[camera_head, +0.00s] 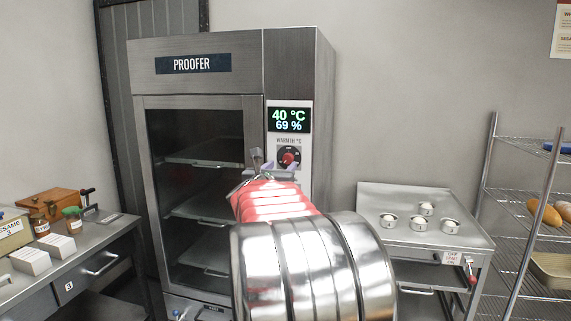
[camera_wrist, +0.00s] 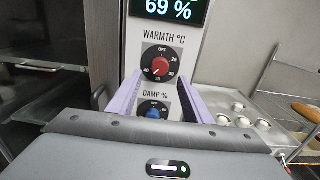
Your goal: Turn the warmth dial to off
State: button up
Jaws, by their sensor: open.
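The warmth dial (camera_wrist: 161,66) is a red knob on a black round face on the proofer's panel, with OFF at the top. Its pale mark seems to point to the lower left, near 40. In the head view the dial (camera_head: 289,157) is partly hidden behind my gripper. My gripper (camera_wrist: 158,84) is open and empty, its two lavender fingers apart, just below the warmth dial in the wrist view. It also shows in the head view (camera_head: 262,160) in front of the panel. I cannot tell whether the fingers touch the panel.
A blue damp dial (camera_wrist: 153,112) sits below, seen between my fingers. The proofer's display (camera_head: 289,120) reads 40 °C and 69 %. A steel table (camera_head: 405,240) with several small dough cups stands at the right, a rack (camera_head: 520,205) beyond it, and a cluttered counter (camera_head: 95,243) at the left.

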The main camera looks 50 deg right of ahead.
aim_at(288, 160)
jog(key=shift+x, duration=2.85)
jog(key=shift+c, duration=0.4)
jog(key=c, duration=0.9)
jog(key=shift+a, duration=0.1)
jog(key=shift+c, duration=0.4)
